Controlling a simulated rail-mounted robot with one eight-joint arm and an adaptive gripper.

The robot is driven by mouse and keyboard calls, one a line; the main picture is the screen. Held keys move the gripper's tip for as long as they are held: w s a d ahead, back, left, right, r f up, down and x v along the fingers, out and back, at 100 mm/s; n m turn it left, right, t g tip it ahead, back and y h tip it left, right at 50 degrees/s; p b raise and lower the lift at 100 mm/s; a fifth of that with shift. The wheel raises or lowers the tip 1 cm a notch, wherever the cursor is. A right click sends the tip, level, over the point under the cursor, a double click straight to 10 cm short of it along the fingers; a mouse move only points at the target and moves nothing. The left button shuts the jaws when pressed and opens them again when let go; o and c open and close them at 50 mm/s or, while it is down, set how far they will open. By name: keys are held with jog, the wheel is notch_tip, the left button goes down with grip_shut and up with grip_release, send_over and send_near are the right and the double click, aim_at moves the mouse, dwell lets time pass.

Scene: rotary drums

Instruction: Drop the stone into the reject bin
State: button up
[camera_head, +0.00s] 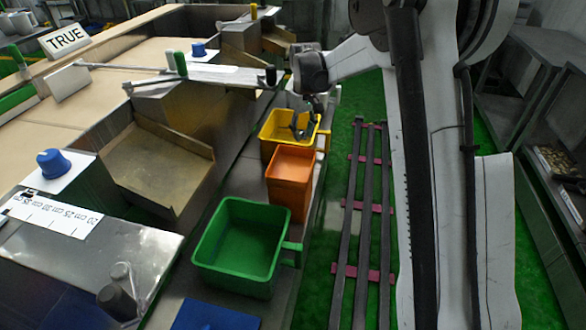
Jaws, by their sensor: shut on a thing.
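My gripper (303,130) hangs at the end of my arm, fingers pointing down, over the yellow bin (269,127) at the upper middle. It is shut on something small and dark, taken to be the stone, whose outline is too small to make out. An orange bin (289,188) stands just in front of the yellow one. A green bin (240,265) stands nearer, and part of a blue bin (215,316) shows at the bottom edge. No label shows which one is the reject bin. The green bin looks empty; the orange bin's floor is hidden.
A metal tray (150,165) and machine tables with blue knobs (55,163) lie left of the bins. A sign reading TRUE (67,39) stands far left. Dark rails (365,215) run along the green floor to the right. A side bench (560,190) stands far right.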

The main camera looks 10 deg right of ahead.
jog(key=b, duration=0.2)
send_over(302, 167)
notch_tip(302, 167, down, 10)
jog(key=shift+f, duration=0.15)
dwell(0.3)
jog(key=shift+f+b, duration=0.35)
jog(key=shift+b, duration=0.05)
jog(key=shift+f, duration=0.15)
jog(key=o, duration=0.8)
